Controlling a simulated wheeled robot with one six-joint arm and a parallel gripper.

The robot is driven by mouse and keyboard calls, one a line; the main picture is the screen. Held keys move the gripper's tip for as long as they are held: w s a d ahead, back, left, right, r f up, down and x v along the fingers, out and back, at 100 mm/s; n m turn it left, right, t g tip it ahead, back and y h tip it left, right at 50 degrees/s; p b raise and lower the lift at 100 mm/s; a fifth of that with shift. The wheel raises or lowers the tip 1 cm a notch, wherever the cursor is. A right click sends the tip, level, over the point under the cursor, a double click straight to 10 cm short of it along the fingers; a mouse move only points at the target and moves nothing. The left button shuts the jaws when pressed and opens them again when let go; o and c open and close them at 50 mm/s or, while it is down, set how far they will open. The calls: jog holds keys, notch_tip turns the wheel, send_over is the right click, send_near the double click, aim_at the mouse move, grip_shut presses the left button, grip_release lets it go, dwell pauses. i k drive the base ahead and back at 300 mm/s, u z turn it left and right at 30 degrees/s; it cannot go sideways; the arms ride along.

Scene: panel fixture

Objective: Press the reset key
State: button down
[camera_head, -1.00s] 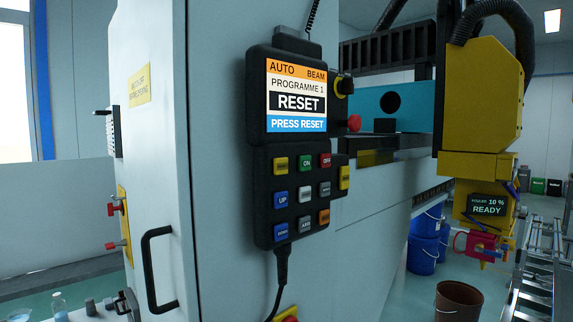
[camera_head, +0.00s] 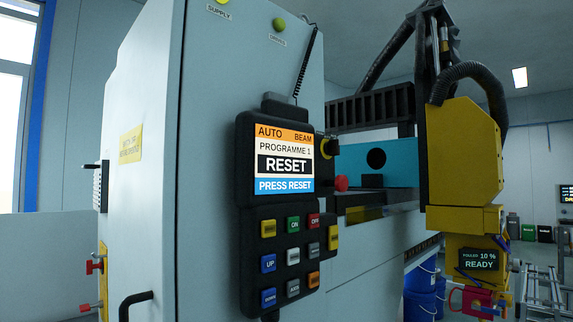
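A black hand pendant (camera_head: 276,180) hangs on the front of a pale grey-blue cabinet. Its screen (camera_head: 284,161) reads AUTO BEAM, PROGRAMME 1, RESET, PRESS RESET. Below the screen are rows of coloured keys: a yellow key (camera_head: 268,228), a green ON key (camera_head: 293,224), a red OFF key (camera_head: 314,220), a blue UP key (camera_head: 268,263), a white key (camera_head: 293,257), an orange key (camera_head: 313,280) and others. A yellow key (camera_head: 332,237) sits on the right side. Several labels are too small to read, so I cannot tell which key is reset. My gripper is not in view.
A red mushroom button (camera_head: 341,183) sits right of the screen. A yellow machine head (camera_head: 464,150) with a READY display (camera_head: 478,260) stands at the right. A black door handle (camera_head: 135,303) and red fittings (camera_head: 94,266) are at lower left. Nothing covers the pendant's face.

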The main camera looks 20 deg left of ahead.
aim_at(267, 227)
jog(key=z, duration=2.15)
jog(key=k, duration=1.55)
jog(key=u, duration=2.55)
